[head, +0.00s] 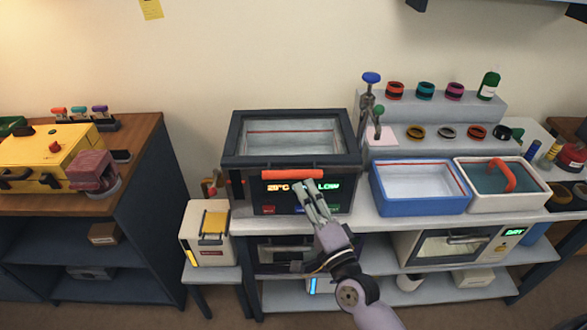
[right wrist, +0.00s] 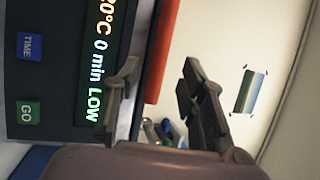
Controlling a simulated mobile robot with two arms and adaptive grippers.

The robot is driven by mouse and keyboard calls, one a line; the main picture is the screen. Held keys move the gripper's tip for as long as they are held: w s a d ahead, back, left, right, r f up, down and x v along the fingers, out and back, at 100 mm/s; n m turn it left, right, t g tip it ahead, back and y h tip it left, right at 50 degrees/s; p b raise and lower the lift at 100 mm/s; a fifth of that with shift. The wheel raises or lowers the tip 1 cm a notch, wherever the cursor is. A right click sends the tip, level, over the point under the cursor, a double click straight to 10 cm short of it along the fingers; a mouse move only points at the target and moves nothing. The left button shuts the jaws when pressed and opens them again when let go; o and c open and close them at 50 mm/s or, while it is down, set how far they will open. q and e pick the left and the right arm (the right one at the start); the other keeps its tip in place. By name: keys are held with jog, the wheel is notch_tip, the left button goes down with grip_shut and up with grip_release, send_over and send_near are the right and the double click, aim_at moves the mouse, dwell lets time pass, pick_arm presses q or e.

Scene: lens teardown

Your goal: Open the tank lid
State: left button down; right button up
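The tank (head: 243,190) is a dark box on the bench, with a lit panel and buttons on its front. Its lid (head: 233,160) appears down, a dark frame around a pale, see-through middle with a red line inside. An orange-red handle (head: 292,174) runs along the lid's front edge and also shows in the right wrist view (right wrist: 162,55). My right gripper (head: 305,184) is in front of the panel, just below the handle. In the right wrist view its fingers (right wrist: 158,88) are apart, with the handle seen beyond the gap; contact cannot be told. My left gripper is not in view.
A blue tray (head: 421,208) and a white basin (head: 500,205) stand right of the tank. A stand with a blue knob (head: 371,78) is close behind its right corner. A white box (head: 208,248) sits lower left. The wall is behind; space above the tank is clear.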

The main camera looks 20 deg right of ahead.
aim_at(294, 178)
jog(key=p+x, duration=0.1)
jog(key=x, duration=0.6)
jog(key=shift+a, duration=0.1)
jog(key=shift+c, duration=0.5)
grip_shut()
